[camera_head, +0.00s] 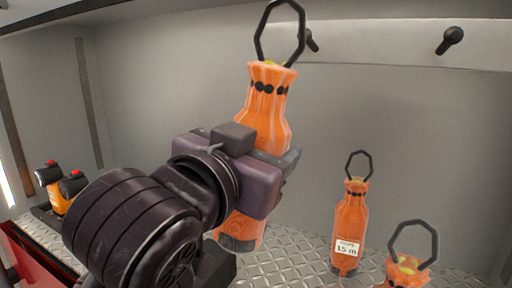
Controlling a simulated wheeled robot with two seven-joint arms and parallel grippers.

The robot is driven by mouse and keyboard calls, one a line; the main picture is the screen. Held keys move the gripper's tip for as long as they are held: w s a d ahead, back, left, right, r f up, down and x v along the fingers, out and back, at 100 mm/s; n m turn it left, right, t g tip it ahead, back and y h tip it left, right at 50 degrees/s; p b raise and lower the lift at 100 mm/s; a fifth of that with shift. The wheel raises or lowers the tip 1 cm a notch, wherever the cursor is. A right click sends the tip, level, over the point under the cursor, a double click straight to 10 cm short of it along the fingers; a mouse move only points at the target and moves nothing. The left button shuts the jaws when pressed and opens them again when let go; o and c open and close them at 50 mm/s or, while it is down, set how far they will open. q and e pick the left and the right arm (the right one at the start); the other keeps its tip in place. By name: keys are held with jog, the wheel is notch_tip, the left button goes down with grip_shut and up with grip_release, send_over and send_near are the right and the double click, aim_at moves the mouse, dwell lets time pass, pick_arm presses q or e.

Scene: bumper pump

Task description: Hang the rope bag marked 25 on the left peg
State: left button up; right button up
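My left gripper (284,168) is around the middle of an orange rope bag (267,105) and appears shut on it. The bag hangs upright, tilted slightly, with its black loop (260,35) on top. My gripper hides the bag's middle, and no number on it shows. The left peg (312,42) is black and sits on the pale rail, just right of the loop in the picture. The loop is not seen around the peg; their gap in depth cannot be told. The right peg (451,40) is bare. My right gripper is out of view.
An orange bag marked 15 m (350,222) stands on the metal tread floor (300,262). Another orange bag (408,270) is cut off at the bottom right. Orange and black devices (62,190) stand at the far left. The grey back wall (400,130) is clear.

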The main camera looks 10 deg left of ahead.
pick_arm(q)
jog(key=f+b+x, duration=0.1)
jog(key=f+x, duration=0.1)
jog(key=x, duration=0.8)
jog(key=shift+w+f, duration=0.25)
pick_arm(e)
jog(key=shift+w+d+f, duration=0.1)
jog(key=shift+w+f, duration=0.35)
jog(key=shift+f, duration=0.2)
pick_arm(q)
jog(key=shift+d+f, duration=0.1)
dwell(0.8)
jog(key=o, duration=1.7)
jog(key=shift+s, duration=0.1)
jog(key=shift+f, duration=0.1)
